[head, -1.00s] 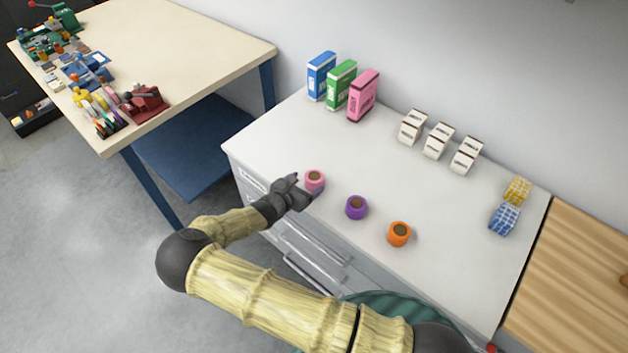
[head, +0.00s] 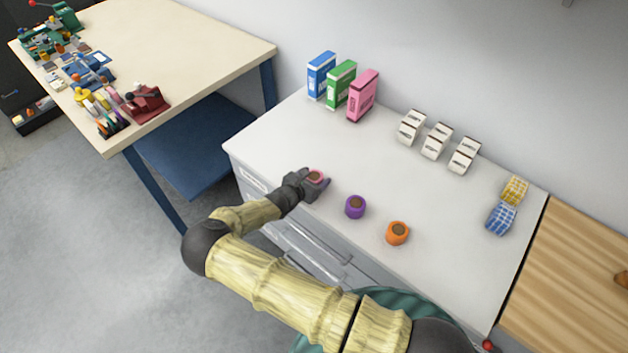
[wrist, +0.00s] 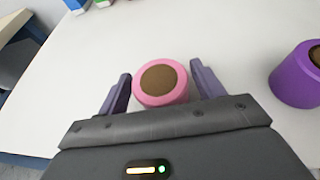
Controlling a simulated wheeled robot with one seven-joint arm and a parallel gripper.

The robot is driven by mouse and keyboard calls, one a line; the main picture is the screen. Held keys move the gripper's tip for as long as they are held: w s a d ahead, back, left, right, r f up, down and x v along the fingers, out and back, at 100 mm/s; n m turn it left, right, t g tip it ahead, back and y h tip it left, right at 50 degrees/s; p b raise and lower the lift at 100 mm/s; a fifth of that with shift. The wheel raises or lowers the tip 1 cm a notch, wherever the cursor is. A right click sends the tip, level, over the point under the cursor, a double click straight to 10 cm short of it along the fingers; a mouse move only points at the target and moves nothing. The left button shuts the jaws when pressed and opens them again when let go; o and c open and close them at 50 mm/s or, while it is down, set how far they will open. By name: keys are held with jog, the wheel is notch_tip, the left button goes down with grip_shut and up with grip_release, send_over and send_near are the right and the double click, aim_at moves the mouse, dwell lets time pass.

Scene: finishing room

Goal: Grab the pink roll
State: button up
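The pink roll (wrist: 161,97) has a brown core and stands on the white worktop near its front left edge. In the head view only part of the pink roll (head: 317,175) shows behind my gripper (head: 314,184). In the wrist view my gripper (wrist: 163,92) is open, with one finger on each side of the roll. A narrow gap shows at the left finger and another at the right finger, so the fingers do not appear closed on it. The roll's lower front is hidden by the gripper body.
A purple roll (head: 355,207) and an orange roll (head: 397,233) stand to the right. Blue, green and pink boxes (head: 362,96) stand at the back. White label packs (head: 437,141) and patterned rolls (head: 502,217) are farther right. A cluttered beige table (head: 190,45) is at the left.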

aim_at(314, 176)
jog(key=c, duration=0.7)
jog(key=shift+c, duration=0.2)
notch_tip(314, 176, up, 10)
jog(key=shift+r+b, duration=0.1)
jog(key=shift+b, duration=0.9)
